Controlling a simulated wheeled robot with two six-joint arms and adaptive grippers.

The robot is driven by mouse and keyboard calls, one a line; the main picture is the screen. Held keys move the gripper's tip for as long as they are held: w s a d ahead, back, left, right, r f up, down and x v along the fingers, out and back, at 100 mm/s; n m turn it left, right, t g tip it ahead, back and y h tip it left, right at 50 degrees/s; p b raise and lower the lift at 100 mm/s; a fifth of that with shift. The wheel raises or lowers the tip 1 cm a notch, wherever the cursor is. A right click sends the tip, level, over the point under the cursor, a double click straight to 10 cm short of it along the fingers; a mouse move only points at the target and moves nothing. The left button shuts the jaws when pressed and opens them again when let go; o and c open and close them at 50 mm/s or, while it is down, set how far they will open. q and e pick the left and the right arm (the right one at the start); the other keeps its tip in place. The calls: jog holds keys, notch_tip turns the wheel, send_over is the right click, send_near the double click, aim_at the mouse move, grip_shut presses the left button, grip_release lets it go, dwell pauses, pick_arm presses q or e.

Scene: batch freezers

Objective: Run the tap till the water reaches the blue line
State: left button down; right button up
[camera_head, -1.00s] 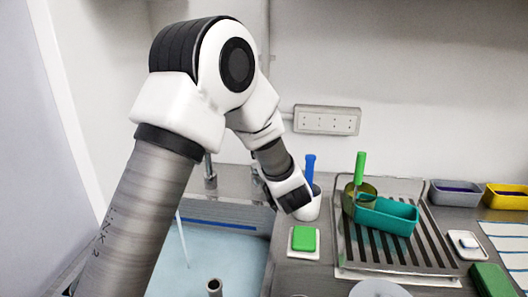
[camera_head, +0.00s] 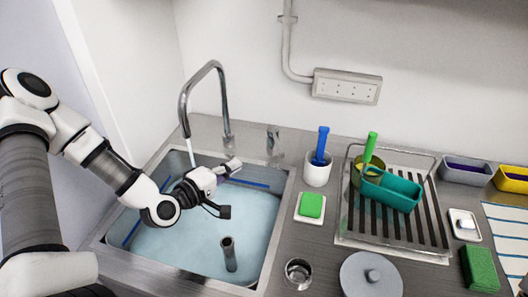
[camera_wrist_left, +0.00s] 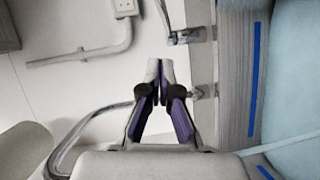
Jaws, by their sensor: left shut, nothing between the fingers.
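The sink (camera_head: 277,215) holds pale blue water (camera_head: 190,238). A blue line (camera_head: 247,184) runs along its wall just above the water surface; it also shows in the left wrist view (camera_wrist_left: 255,80), with a strip of bare wall between line and water. The tap (camera_head: 182,105) is an arched metal spout, and a thin stream (camera_head: 191,153) falls from it. A metal tap handle (camera_head: 272,138) stands right of the spout's base; it also shows in the left wrist view (camera_wrist_left: 188,37). My left gripper (camera_head: 236,163) is shut and empty over the sink's back part, apart from the handle. My right gripper is out of view.
A standing pipe (camera_head: 229,254) rises from the water. Right of the sink are a white cup (camera_head: 317,174) with a blue-handled tool, a green sponge (camera_head: 311,205), a drainer (camera_head: 350,228) with a teal tub (camera_head: 392,191), and a grey lid (camera_head: 371,278).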

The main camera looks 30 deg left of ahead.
pick_arm(q)
jog(key=x, duration=0.3)
jog(key=d+x, duration=0.1)
jog(key=x, duration=0.3)
jog(key=d+p+x, duration=0.1)
jog(key=x, duration=0.3)
jog(key=shift+s, duration=0.25)
jog(key=shift+w+d+f, duration=0.15)
jog(key=shift+w+d, duration=0.05)
jog(key=shift+d, duration=0.15)
